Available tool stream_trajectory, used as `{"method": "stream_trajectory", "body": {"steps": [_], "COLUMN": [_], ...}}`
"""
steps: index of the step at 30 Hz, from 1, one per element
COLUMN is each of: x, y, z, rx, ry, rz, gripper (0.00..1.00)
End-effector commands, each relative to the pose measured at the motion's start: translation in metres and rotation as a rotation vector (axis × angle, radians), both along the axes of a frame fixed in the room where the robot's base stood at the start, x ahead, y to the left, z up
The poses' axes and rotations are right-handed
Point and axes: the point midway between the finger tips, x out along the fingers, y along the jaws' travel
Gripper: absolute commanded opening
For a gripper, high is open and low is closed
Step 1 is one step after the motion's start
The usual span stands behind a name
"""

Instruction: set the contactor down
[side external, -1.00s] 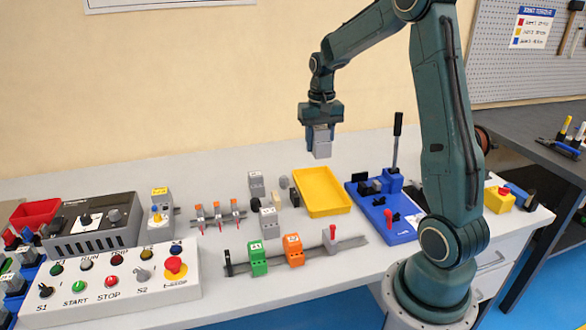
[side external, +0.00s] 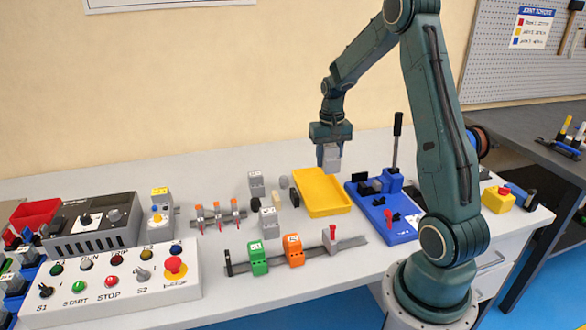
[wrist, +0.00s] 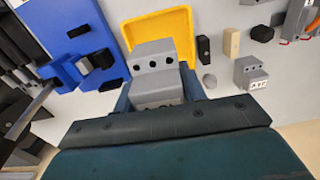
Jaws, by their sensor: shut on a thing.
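The contactor (side external: 331,163) is a light grey block, held in my gripper (side external: 330,152) above the back of the yellow tray (side external: 322,194). In the wrist view the contactor (wrist: 155,70) shows a stepped top with several dark holes and a partly hidden label. My gripper (wrist: 155,95) is shut on its sides, and the yellow tray (wrist: 188,22) lies beyond it. The tray looks empty where I can see it. The gap between the contactor's underside and the bench or tray is hard to judge.
A blue bender (side external: 388,212) with an upright black lever stands just right of the tray. Grey blocks (side external: 257,184) and small parts lie to its left. A rail with green (side external: 258,258) and orange (side external: 293,250) blocks lies in front. Bare bench shows behind the tray.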

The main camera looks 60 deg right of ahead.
Motion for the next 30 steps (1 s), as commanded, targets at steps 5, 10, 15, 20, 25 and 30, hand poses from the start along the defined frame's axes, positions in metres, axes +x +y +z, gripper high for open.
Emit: {"method": "stream_trajectory", "body": {"steps": [5,10,15,20,25,30], "x": [0.0,0.0,0.0,0.0,0.0,0.0], "y": [0.0,0.0,0.0,0.0,0.0,0.0], "z": [-0.035,-0.066,-0.086,-0.091,-0.093,-0.108], "rx": [0.002,0.002,0.001,-0.001,-0.001,0.001], "ry": [0.002,0.002,0.001,-0.001,-0.001,0.001], "rz": [0.0,0.0,0.0,0.0,0.0,0.0], "gripper": [0.09,0.09,0.09,0.09,0.09,0.09]}}
